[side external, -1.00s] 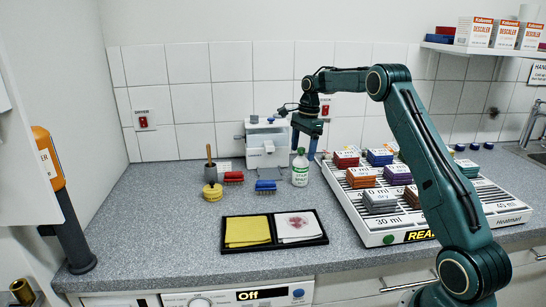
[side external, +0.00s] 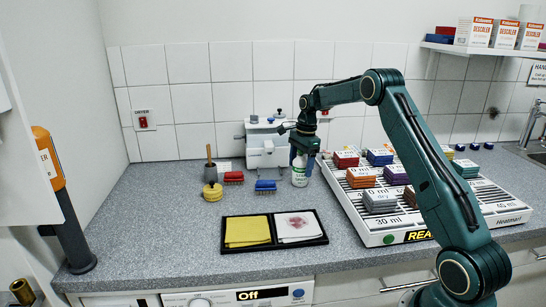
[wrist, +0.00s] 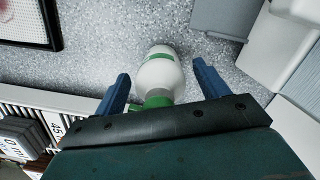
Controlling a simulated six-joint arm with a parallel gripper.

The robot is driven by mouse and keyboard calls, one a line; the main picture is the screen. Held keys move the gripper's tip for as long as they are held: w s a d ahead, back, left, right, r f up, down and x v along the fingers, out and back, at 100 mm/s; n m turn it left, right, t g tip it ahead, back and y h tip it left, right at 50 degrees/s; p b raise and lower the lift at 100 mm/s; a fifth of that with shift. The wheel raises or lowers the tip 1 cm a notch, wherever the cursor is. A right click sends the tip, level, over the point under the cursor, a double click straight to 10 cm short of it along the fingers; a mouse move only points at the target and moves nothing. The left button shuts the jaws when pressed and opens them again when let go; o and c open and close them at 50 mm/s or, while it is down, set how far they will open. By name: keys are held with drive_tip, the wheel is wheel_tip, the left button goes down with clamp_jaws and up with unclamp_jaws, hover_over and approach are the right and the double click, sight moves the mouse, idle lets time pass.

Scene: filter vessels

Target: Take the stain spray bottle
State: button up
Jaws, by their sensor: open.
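The stain spray bottle (side external: 299,172) is white with a green label and a green collar. It stands upright on the grey counter, left of the rack of folded cloths. My gripper (side external: 303,155) is down around the bottle's top in the side view and hides its cap. In the wrist view the bottle (wrist: 160,74) lies between the two blue fingers of my gripper (wrist: 160,90), with a gap on each side. The fingers are open, and I see no contact with the bottle.
A white machine (side external: 267,146) stands right behind the bottle. The heatmat rack (side external: 362,228) with colored cloth stacks is close on the right. A blue brush (side external: 265,186) and a red brush (side external: 233,177) lie to the left. A black tray (side external: 274,246) with two cloths is in front.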

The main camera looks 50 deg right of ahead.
idle(0.4)
drive_tip(key=c, duration=1.2)
drive_tip(key=shift+r, duration=0.1)
drive_tip(key=shift+r, duration=4.8)
drive_tip(key=shift+r, duration=0.15)
